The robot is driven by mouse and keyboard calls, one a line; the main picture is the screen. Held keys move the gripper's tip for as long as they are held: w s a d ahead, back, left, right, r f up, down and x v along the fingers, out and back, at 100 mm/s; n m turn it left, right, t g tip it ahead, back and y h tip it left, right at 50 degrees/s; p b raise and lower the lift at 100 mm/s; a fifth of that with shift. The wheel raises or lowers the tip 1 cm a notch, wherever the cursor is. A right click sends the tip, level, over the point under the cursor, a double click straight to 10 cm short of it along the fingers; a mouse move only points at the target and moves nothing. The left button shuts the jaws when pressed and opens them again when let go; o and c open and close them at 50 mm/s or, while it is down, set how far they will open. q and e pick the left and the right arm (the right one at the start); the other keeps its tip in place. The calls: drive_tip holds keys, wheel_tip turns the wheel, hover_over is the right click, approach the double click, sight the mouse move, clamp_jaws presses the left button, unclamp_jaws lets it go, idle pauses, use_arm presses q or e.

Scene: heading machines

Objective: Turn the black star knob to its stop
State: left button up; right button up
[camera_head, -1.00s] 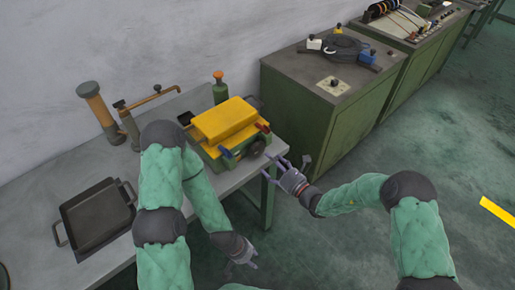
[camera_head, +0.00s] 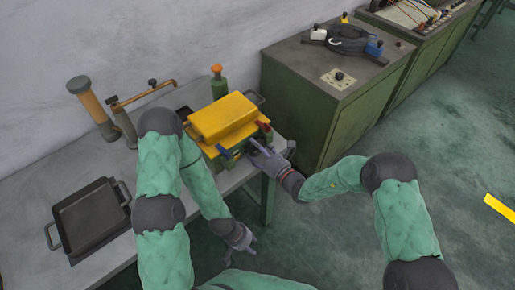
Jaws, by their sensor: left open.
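The green machine with the yellow top (camera_head: 224,117) stands on the grey bench. In the earlier frame a dark round knob shows on its front right side. Now my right gripper (camera_head: 262,155) is at that place and covers most or all of the knob. I cannot tell whether its fingers touch or grasp it. My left gripper (camera_head: 247,245) hangs low in front of the bench, open and empty, away from the machine.
A blue lever (camera_head: 227,152) and a red lever (camera_head: 264,126) flank the knob's place. A dark tray (camera_head: 62,218) lies on the bench at left. A green cabinet (camera_head: 307,105) with a small black knob (camera_head: 339,75) on top stands behind right.

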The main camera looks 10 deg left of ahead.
drive_tip(key=shift+f, duration=0.15)
drive_tip(key=shift+c, duration=0.9)
drive_tip(key=shift+s, duration=0.1)
drive_tip(key=shift+s+f, duration=0.1)
drive_tip(key=shift+f, duration=0.1)
